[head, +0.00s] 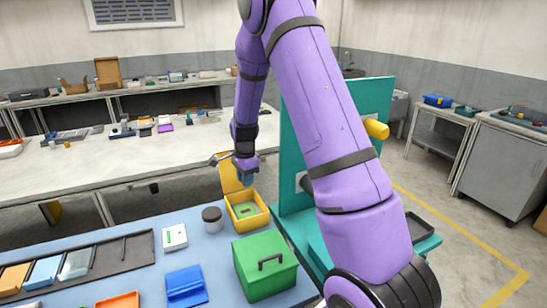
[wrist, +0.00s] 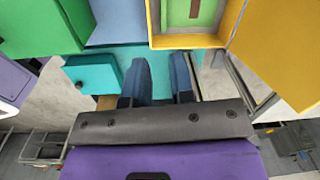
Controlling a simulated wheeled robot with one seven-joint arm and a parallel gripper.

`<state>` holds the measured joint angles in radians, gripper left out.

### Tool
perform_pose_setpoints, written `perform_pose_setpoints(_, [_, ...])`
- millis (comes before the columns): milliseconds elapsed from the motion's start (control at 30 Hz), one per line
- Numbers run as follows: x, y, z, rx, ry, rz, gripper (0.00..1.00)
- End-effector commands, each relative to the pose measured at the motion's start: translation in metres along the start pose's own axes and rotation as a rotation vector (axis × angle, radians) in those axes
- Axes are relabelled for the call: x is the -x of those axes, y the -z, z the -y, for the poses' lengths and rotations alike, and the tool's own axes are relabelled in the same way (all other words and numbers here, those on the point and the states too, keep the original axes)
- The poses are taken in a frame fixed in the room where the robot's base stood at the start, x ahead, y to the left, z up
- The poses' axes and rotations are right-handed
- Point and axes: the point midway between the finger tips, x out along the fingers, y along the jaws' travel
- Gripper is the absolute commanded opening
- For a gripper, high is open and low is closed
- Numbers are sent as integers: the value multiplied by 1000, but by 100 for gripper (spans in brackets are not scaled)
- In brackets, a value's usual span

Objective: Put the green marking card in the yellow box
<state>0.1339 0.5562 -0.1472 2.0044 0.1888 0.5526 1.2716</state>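The yellow box (head: 247,226) stands open on the blue table, its lid (head: 229,172) raised at the back. It also shows at the top of the wrist view (wrist: 188,41). A flat green piece (head: 240,209) with a small mark lies inside it and is partly visible in the wrist view (wrist: 208,12). A white card with a green mark (head: 174,237) lies on the table left of the box. I cannot tell which is the marking card. My gripper (wrist: 158,75) is open with nothing visible between its fingers, above and behind the box in the head view (head: 244,180).
A closed green box (head: 265,267) stands in front of the yellow box. A dark round jar (head: 212,219) stands left of it. A blue tray (head: 186,286), an orange tray (head: 118,301) and a dark rack (head: 105,262) lie further left. A teal stand (head: 292,165) rises at the right.

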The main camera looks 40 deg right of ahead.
Motion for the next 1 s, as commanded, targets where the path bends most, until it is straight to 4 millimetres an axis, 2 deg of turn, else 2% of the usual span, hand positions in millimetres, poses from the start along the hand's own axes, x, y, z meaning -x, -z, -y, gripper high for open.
perform_pose_setpoints(33, [24, -7, -4, 54, 23, 5, 22])
perform_pose_setpoints(200, [89, -29, -27, 259, 76, 13, 22])
perform_pose_setpoints(367, [143, -47, -57, 451, 125, 8, 22])
perform_pose_setpoints(500, [185, -61, -89, 622, 168, -7, 22])
perform_pose_setpoints(700, [235, -78, -140, 864, 226, -44, 22])
perform_pose_setpoints(1000, [284, -94, -226, 1221, 298, -138, 22])
